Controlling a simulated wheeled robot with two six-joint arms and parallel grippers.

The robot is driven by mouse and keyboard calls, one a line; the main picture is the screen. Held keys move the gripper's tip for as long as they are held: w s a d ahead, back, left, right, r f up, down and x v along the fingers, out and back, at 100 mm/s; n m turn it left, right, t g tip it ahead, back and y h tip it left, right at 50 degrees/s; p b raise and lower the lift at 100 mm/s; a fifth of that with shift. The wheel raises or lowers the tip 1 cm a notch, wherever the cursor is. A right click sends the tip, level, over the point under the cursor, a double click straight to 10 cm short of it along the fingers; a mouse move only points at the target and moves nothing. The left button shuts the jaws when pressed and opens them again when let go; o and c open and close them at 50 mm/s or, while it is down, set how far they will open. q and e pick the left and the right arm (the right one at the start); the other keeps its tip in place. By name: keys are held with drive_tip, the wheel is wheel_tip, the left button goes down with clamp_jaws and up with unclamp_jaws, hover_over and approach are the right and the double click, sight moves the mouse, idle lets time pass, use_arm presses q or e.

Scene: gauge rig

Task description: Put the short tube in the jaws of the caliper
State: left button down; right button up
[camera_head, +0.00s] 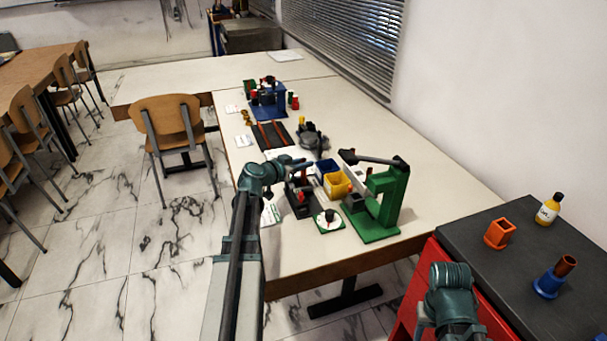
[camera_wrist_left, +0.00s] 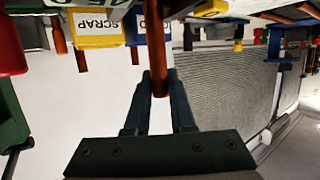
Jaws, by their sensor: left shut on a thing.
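My left gripper (camera_head: 303,164) reaches over the white table in the head view. In the left wrist view its two fingers (camera_wrist_left: 159,88) are shut on a copper-brown tube (camera_wrist_left: 156,48), which extends from between the fingertips toward the top of the picture. The tube is too small to make out in the head view. A black device with red parts (camera_head: 299,198) stands just below the gripper in the head view; I cannot tell for sure whether it is the caliper. My right arm shows at the lower right, but its gripper is out of view.
Yellow (camera_head: 337,185) and blue (camera_head: 319,169) bins stand right of the gripper. A tall green stand (camera_head: 383,200) is further right. A white-and-green pad (camera_head: 328,220) lies near the front edge. A dark side table (camera_head: 510,275) holds an orange holder (camera_head: 499,233) and a bottle (camera_head: 548,210).

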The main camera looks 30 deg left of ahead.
use_arm(q)
drive_tip(key=shift+f+b, duration=0.65)
drive_tip(key=shift+f, duration=0.5)
use_arm(e)
drive_tip(key=shift+f, duration=1.1)
use_arm(q)
drive_tip(key=shift+f, duration=0.1)
use_arm(e)
drive_tip(key=shift+f, duration=0.1)
use_arm(q)
drive_tip(key=shift+f, duration=0.15)
drive_tip(key=c, duration=0.8)
unclamp_jaws()
drive_tip(key=shift+o, duration=0.2)
drive_tip(key=shift+r, duration=0.25)
drive_tip(key=shift+s+r, duration=0.2)
drive_tip(key=shift+s, duration=0.1)
drive_tip(key=p+v, duration=0.3)
drive_tip(key=v, duration=0.8)
drive_tip(key=shift+s, duration=0.15)
use_arm(e)
wheel_tip(320, 180, up, 4)
drive_tip(key=shift+f, duration=0.15)
